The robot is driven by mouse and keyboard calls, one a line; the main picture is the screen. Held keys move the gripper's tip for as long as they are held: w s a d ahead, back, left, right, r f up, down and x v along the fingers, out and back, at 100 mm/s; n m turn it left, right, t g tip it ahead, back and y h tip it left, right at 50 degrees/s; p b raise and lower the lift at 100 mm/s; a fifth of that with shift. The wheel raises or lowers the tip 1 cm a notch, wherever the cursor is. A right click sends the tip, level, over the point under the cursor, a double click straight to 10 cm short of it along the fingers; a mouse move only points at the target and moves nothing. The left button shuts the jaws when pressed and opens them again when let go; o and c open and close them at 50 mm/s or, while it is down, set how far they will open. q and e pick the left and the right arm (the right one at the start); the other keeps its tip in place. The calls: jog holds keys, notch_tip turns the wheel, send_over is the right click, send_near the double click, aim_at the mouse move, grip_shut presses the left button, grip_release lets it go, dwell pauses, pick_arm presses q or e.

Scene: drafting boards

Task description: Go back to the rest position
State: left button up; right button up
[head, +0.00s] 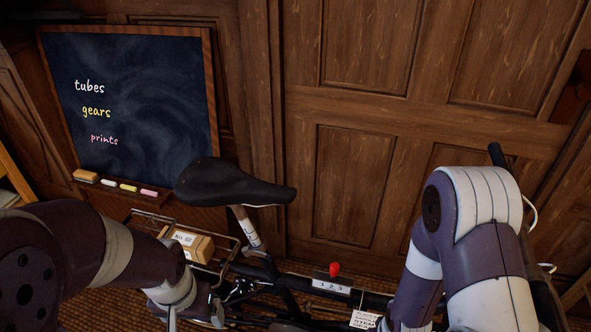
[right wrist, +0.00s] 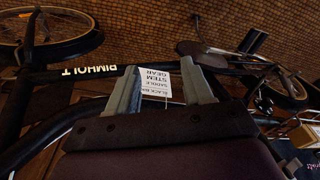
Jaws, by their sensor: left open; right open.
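My left gripper (head: 194,316) is low in the head view, open, near the bicycle's rear rack and its box; its tips are partly hidden at the bottom edge. My right arm comes down at the right of the head view, and its gripper is below the picture. In the right wrist view my right gripper (right wrist: 160,78) is open. A white printed tag (right wrist: 155,84) on the bicycle shows between its fingers; I cannot tell how far beyond them it is. The bicycle frame (right wrist: 95,70), lettered RIMHOLT, runs across behind the fingers.
The black saddle (head: 235,184) rises between my arms. A box (head: 190,243) sits on the rear rack. A red-knobbed 1 2 3 shifter (head: 333,278) and the tag (head: 364,319) are on the frame. A chalkboard (head: 130,95) and wood panelling stand behind.

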notch_tip(320, 180, up, 34)
jog(key=m+p, duration=0.1)
jog(key=p, duration=1.6)
jog(key=shift+w+a+f+p, duration=0.2)
jog(key=shift+w+p, duration=0.1)
jog(key=shift+p, duration=0.1)
